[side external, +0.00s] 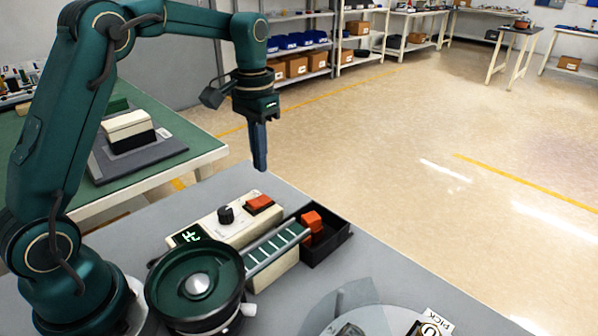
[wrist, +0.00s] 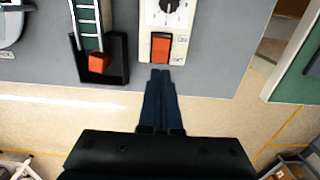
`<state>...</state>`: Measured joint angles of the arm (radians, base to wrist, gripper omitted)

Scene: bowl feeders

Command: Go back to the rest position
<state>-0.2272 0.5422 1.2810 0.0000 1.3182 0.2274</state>
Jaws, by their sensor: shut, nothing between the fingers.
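My gripper (side external: 260,163) hangs pointing down, shut and empty, above the far edge of the grey table. In the wrist view its fingers (wrist: 160,75) are together, and their tips appear just below the orange rocker switch (wrist: 161,47) in the picture. The switch also shows in the side view (side external: 259,203), on a cream control box (side external: 226,221) with a black knob and a lit green display. The fingers look well above the box, with a clear gap.
A dark green bowl feeder (side external: 167,290) stands at the front, with a ribbed chute (side external: 277,248) leading to a black bin (side external: 339,236) holding orange blocks. A round grey plate lies at the bottom. A green-topped bench (side external: 187,136) stands behind. Open floor lies to the right.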

